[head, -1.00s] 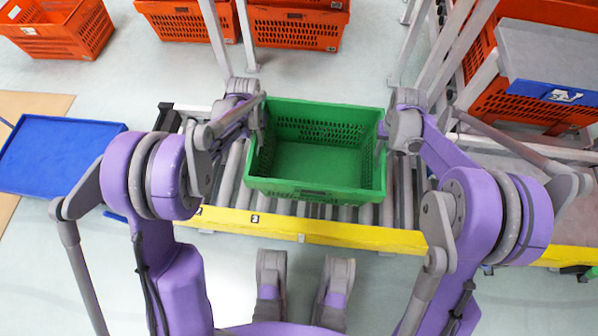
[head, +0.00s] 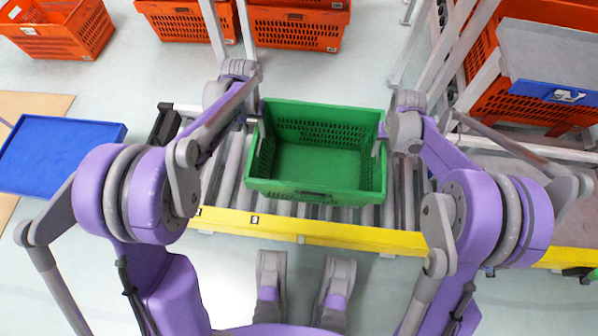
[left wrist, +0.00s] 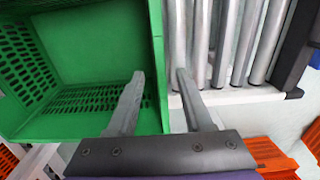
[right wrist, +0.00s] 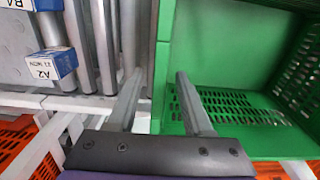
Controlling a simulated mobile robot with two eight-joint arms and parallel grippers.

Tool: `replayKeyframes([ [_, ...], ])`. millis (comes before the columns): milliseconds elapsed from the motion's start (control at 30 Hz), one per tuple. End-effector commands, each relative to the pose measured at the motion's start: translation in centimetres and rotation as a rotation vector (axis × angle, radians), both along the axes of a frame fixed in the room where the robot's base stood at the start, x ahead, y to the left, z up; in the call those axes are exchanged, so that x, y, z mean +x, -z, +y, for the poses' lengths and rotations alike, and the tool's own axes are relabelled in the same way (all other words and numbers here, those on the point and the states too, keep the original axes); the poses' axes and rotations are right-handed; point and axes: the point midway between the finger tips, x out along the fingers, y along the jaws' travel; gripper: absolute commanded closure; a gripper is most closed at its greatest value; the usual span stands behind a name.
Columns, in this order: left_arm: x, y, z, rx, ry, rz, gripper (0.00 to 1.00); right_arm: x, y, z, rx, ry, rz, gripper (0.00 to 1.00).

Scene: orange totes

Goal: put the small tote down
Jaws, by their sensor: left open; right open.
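The small tote is a green, empty crate (head: 315,187) resting level on a roller conveyor (head: 232,165). My left gripper (head: 252,119) is at its left wall, near the back corner. In the left wrist view the left fingers (left wrist: 159,78) are open, one over the tote's inside and one outside, with the wall between them. My right gripper (head: 381,142) is at the right wall. In the right wrist view its fingers (right wrist: 157,80) are open on either side of the green wall (right wrist: 163,50). The tote's underside is hidden.
A yellow rail (head: 320,231) runs along the conveyor's near edge. Orange totes stand behind (head: 297,30) and on a rack at the right (head: 485,95). A blue tray (head: 55,155) is at the left. Grey posts rise behind the conveyor.

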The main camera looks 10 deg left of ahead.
Motion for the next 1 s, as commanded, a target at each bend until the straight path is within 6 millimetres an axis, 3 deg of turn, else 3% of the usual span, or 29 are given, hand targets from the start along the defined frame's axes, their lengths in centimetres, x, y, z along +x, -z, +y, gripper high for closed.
replayKeyframes([
  [200,0.0,-4.1,0.0,0.0,0.0,0.0,0.49,0.0,0.0,0.0,0.0,0.0,0.0,0.49],
  [467,0.0,-5.8,0.0,0.0,0.0,0.0,0.49,0.0,-0.5,0.0,0.0,0.0,0.0,0.49],
  [1000,0.0,-5.8,0.0,0.0,0.0,0.0,0.49,0.0,-10.4,0.0,0.0,0.0,0.0,0.49],
])
